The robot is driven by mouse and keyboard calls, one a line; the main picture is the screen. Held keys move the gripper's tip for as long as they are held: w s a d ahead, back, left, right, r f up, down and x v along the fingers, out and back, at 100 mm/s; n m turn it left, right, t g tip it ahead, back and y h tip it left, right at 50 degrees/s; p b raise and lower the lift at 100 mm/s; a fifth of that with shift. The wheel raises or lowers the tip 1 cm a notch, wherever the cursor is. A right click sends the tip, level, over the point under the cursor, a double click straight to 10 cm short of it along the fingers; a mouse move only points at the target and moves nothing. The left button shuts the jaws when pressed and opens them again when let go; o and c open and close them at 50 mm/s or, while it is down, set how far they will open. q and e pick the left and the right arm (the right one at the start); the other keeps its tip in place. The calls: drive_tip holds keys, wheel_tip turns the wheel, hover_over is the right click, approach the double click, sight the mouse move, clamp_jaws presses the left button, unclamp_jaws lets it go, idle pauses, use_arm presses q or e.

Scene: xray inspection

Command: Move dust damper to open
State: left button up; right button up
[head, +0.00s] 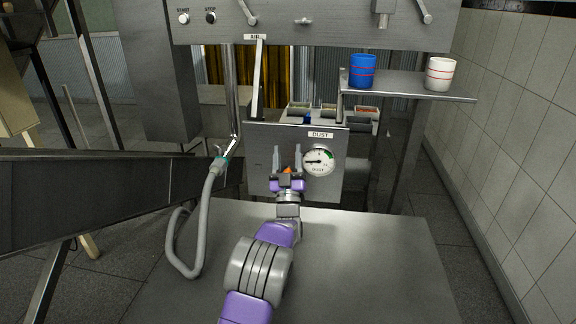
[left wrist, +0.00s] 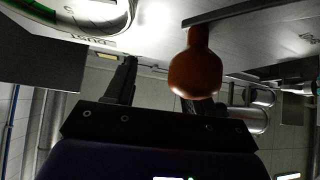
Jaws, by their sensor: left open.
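The grey DUST panel (head: 260,185) faces me, with its label at the top right. An orange knob (head: 288,169) shows low on the panel between my left gripper's fingers. In the left wrist view the knob (left wrist: 195,75) is rounded, on a short neck, beside a dark bar (left wrist: 240,12). My left gripper (head: 287,156) is open in front of the panel. In the left wrist view the knob overlaps the right finger, and the left finger (left wrist: 122,82) stands apart from it. I cannot tell whether anything touches. My right gripper is not in view.
A round gauge (head: 319,161) sits just right of my gripper. A shelf (head: 410,87) holds a blue cup (head: 362,72) and a white cup (head: 439,74). A grey hose (head: 205,215) hangs at the left. The metal table (head: 375,255) is clear beside my arm.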

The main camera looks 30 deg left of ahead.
use_arm(q)
drive_tip(key=shift+r+p, duration=0.35)
drive_tip(key=shift+r, duration=1.5)
